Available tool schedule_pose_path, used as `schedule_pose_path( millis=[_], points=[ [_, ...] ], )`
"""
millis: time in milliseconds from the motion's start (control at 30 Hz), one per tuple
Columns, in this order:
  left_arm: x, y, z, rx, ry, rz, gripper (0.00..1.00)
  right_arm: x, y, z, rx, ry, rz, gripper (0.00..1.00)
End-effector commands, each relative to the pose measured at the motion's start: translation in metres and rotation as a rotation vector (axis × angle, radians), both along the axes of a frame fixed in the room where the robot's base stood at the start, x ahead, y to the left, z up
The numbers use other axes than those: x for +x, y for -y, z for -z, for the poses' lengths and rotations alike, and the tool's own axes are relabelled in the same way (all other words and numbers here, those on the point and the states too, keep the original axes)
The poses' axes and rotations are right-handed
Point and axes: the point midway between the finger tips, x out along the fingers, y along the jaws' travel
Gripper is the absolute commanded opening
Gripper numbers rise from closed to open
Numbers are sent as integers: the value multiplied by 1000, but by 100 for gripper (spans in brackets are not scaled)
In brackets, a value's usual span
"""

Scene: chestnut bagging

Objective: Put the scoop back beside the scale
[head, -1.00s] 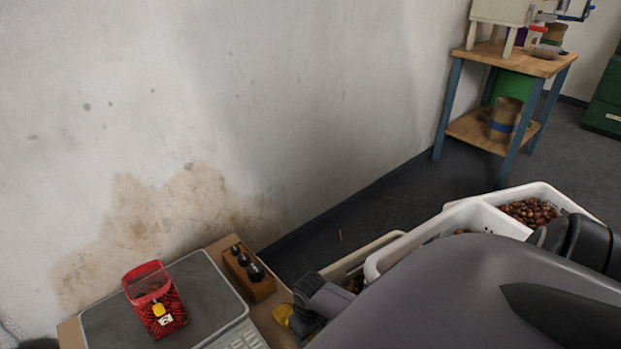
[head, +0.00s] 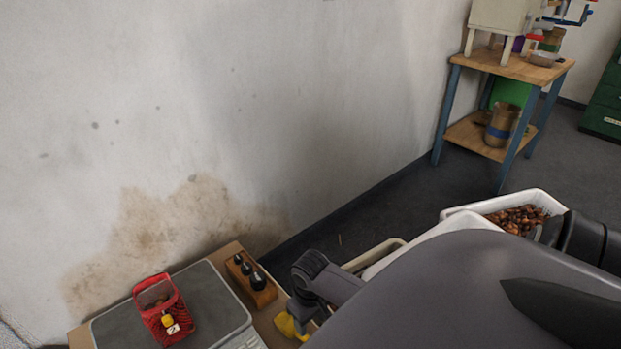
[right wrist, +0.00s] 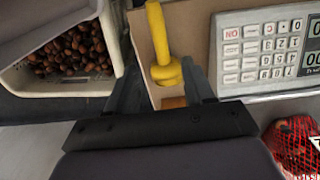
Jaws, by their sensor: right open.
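The yellow scoop (head: 289,326) lies on the wooden table top just right of the scale (head: 212,290), partly covered by my right arm in the head view. In the right wrist view, its yellow handle (right wrist: 158,40) runs down toward the gap between my fingers. My right gripper (right wrist: 163,88) is open, with a finger on either side of the handle's end. The scale's keypad (right wrist: 262,48) is to the right of it. The scoop's bowl is not clear. My left gripper is not in view.
A red net bag (head: 163,310) stands on the scale. A wooden block with dark weights (head: 252,281) sits beside the scale. White crates of chestnuts (head: 515,218) are to the right, one close to my gripper (right wrist: 70,50). A wall is behind.

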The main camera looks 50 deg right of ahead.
Motion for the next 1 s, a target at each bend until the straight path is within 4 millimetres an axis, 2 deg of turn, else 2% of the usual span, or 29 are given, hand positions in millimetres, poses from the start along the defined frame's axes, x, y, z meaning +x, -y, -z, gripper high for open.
schedule_pose_path(
  millis=[100, 233, 367, 467, 567, 700, 900, 1000],
  points=[
    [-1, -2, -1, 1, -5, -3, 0, -2, -2, -7, 0, 6, -4, 52],
    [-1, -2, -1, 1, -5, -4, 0, -7, -15, -1, 6, 68, -39, 52],
    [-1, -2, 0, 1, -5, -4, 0, -16, -42, 5, 19, 213, -110, 52],
    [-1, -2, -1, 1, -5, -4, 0, -24, -67, 2, 37, 350, -166, 52],
    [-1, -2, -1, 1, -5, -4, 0, -33, -92, -9, 58, 490, -211, 52],
    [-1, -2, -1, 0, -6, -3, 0, -45, -122, -35, 85, 678, -255, 52],
    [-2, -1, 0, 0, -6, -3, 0, -56, -145, -70, 103, 859, -281, 52],
    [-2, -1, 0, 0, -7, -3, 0, -58, -149, -79, 104, 898, -286, 52]
  ],
)
